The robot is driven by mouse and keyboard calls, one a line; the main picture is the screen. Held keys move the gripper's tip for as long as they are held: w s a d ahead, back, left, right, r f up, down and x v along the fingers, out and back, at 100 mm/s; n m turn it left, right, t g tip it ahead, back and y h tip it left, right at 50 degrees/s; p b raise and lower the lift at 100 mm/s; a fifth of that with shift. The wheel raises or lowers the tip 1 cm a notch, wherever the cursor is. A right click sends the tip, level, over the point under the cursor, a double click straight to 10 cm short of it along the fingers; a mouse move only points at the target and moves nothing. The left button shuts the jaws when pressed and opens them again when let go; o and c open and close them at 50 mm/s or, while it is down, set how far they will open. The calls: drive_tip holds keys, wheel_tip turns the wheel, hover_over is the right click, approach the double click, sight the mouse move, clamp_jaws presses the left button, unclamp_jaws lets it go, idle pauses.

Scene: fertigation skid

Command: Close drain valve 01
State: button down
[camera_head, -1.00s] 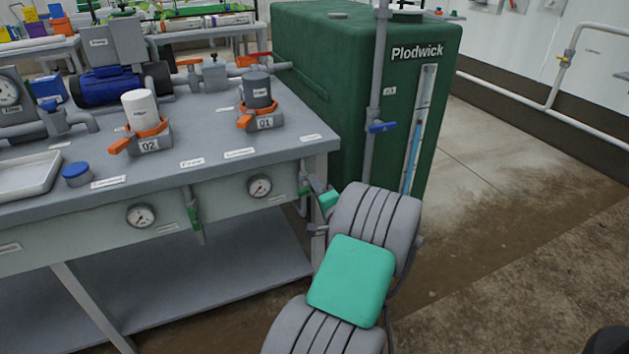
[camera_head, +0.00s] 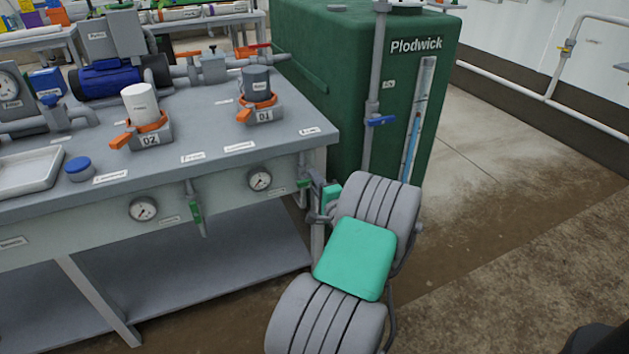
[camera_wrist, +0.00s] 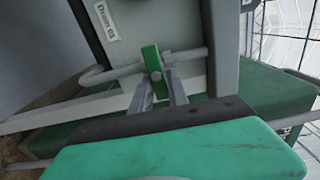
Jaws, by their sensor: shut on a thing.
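Drain valve 01's green lever (camera_wrist: 152,60) sits on a thin grey pipe in the wrist view, beside a label (camera_wrist: 107,20) that seems to read "Drain 01". The lever stands across the pipe in that picture. My gripper (camera_wrist: 160,82) has its two grey fingers shut on the lever's near end. In the head view the gripper (camera_head: 312,188) is at the bench's right front corner, and the lever (camera_head: 304,183) shows only as a small green patch, partly hidden by my wrist.
The bench (camera_head: 240,210) has gauges on its front and another green-handled drain valve (camera_head: 196,211) further left. The green Plodwick tank (camera_head: 330,80) stands close behind my gripper. Orange-collared units 02 (camera_head: 150,140) and 01 (camera_head: 262,116) are on top. Floor at right is clear.

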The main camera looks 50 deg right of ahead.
drive_tip(key=c, duration=1.4)
unclamp_jaws()
drive_tip(key=shift+o, duration=0.2)
drive_tip(key=p+v, duration=0.1)
drive_tip(key=v, duration=0.6)
drive_tip(key=shift+s+a, duration=0.2)
drive_tip(key=shift+s, duration=0.15)
